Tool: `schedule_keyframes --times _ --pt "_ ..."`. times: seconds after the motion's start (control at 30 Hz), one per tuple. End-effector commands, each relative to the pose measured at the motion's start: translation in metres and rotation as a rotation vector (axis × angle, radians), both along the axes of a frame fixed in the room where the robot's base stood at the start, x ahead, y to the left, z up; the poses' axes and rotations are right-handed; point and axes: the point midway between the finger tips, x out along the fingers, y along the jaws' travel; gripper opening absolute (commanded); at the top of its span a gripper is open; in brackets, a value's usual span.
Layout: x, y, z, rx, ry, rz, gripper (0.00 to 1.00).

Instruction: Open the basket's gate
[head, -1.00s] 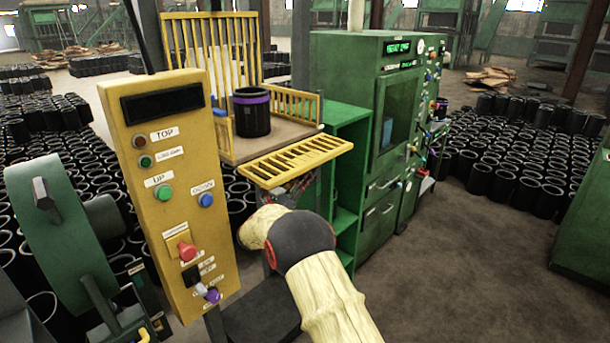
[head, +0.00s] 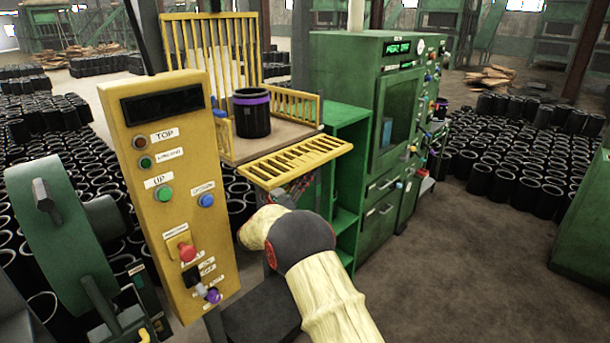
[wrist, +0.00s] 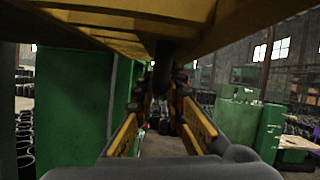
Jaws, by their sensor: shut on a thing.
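The basket (head: 300,108) is a yellow barred cage with a tan floor, at the upper middle of the head view. Its gate (head: 297,162) is a yellow slatted panel, folded down and outward at the front, roughly level. In the wrist view the gate's yellow underside (wrist: 95,14) spans the top. My gripper (wrist: 161,98) is under the gate, its two fingers either side of a dark upright piece (wrist: 163,68) that hangs from it. It is shut on this part of the gate; the exact contact is dim. In the head view my arm hides the fingers.
A black sleeve with a purple band (head: 251,113) stands in the basket. A yellow control panel (head: 165,190) stands at the left, close to my arm. A green machine (head: 375,130) and shelf stand to the right. Open floor (head: 470,270) lies at the lower right.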

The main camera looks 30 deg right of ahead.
Motion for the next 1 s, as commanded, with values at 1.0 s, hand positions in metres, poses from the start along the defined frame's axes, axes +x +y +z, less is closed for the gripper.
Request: schedule_keyframes --times 1.0 --pt "-0.008 -0.002 0.023 -0.067 0.175 0.0 0.19"
